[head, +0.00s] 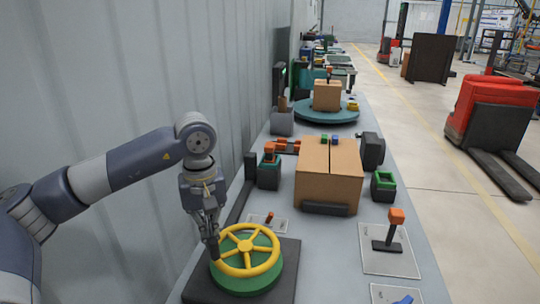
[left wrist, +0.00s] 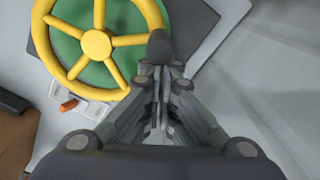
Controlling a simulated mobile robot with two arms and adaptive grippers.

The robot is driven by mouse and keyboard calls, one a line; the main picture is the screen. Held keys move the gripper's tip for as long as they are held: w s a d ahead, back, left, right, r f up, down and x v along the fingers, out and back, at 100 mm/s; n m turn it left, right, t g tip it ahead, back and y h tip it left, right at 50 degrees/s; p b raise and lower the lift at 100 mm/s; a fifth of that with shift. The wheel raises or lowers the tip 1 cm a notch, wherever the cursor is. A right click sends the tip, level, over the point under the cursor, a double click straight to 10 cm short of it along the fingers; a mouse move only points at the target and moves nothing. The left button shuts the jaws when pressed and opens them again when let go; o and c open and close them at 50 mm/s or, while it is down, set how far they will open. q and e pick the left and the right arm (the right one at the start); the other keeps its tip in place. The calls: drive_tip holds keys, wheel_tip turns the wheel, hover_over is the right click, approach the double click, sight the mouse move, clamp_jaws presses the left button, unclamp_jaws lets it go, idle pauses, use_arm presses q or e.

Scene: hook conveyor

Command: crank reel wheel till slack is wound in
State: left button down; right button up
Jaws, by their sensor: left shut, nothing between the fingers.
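The reel wheel (head: 246,250) is a yellow spoked ring on a green drum (head: 248,278), set on a dark square base at the near end of the bench. It also shows in the left wrist view (left wrist: 97,44). My left gripper (head: 213,250) points down at the left edge of the wheel's rim. Its fingers are shut beside a dark upright knob (left wrist: 160,45) on the rim, with nothing seen between them. Whether the fingers touch the knob cannot be told. No cord or slack is clearly visible. My right gripper is in neither view.
A white plate with a small orange lever (head: 268,219) lies just behind the wheel. A cardboard box (head: 328,174) stands further back, and an orange-topped lever (head: 394,228) stands at right. A corrugated wall (head: 120,80) runs close along the left.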

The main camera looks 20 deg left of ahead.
sight(215, 243)
use_arm(q)
drive_tip(key=shift+s+d, duration=0.1)
drive_tip(key=shift+s, duration=0.05)
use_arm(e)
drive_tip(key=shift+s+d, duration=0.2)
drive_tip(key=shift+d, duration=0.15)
use_arm(q)
drive_tip(key=shift+s+d, duration=0.1)
drive_tip(key=shift+d, duration=0.05)
drive_tip(key=shift+s+d+r, duration=0.1)
drive_tip(key=shift+s+d, duration=1.05)
drive_tip(key=shift+d, duration=0.3)
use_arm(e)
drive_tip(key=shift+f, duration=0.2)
use_arm(q)
drive_tip(key=shift+s+d, duration=0.25)
drive_tip(key=shift+d, duration=0.65)
drive_tip(key=shift+s+d, duration=0.2)
drive_tip(key=shift+d, duration=0.65)
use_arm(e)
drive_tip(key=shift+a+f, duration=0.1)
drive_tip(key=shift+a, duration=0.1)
